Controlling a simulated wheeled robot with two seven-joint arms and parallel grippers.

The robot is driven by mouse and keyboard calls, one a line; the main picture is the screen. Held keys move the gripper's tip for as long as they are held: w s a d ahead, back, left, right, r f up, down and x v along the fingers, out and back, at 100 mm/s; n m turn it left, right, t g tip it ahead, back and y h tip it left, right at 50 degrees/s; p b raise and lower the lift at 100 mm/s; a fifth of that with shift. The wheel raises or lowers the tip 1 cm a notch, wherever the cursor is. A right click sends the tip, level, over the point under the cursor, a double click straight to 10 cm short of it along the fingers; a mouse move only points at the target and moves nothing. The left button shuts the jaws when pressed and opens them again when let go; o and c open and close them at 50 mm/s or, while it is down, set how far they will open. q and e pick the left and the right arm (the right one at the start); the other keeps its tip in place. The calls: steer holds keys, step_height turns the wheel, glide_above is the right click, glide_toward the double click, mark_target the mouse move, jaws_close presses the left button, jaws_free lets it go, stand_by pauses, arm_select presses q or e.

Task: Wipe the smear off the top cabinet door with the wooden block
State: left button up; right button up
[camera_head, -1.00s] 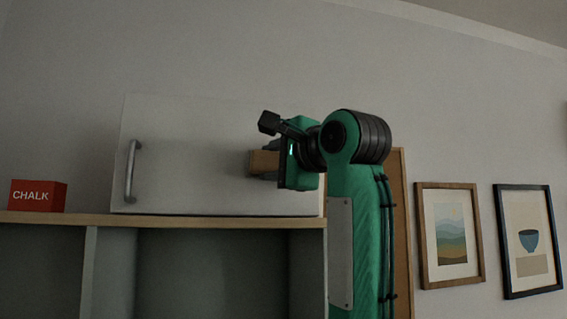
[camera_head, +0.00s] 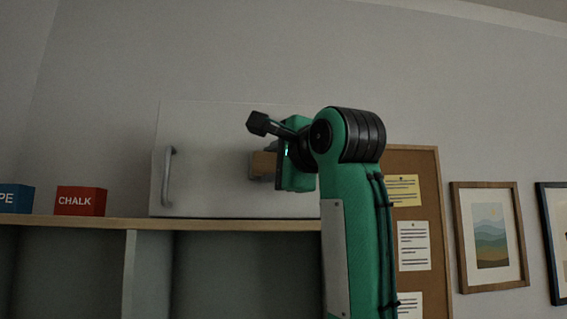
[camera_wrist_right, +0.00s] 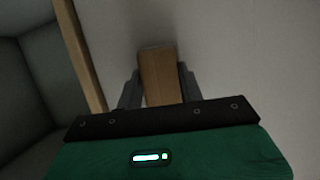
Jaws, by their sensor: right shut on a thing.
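The white top cabinet door (camera_head: 215,140) stands above the shelf, with a grey bar handle (camera_head: 168,177) on its left side. My right gripper (camera_head: 272,162) is in front of the door's right half, shut on the wooden block (camera_head: 262,165). In the right wrist view the block (camera_wrist_right: 160,76) sits between the two grey fingers, its far end at or close to the pale door surface (camera_wrist_right: 230,50). I cannot tell whether it touches. I cannot make out a smear; my gripper and arm hide part of the door. My left gripper is not in view.
A red CHALK box (camera_head: 80,201) and a blue box (camera_head: 15,198) stand on the wooden shelf top (camera_head: 70,221), left of the cabinet. A cork board (camera_head: 415,165) with papers and a framed picture (camera_head: 490,237) hang to the right.

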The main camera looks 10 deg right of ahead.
steer(key=shift+a, duration=2.9)
steer(key=shift+d, duration=0.1)
steer(key=shift+s+f, duration=0.1)
steer(key=shift+s, duration=0.1)
steer(key=shift+s+b, duration=1.1)
steer(key=shift+s, duration=1.55)
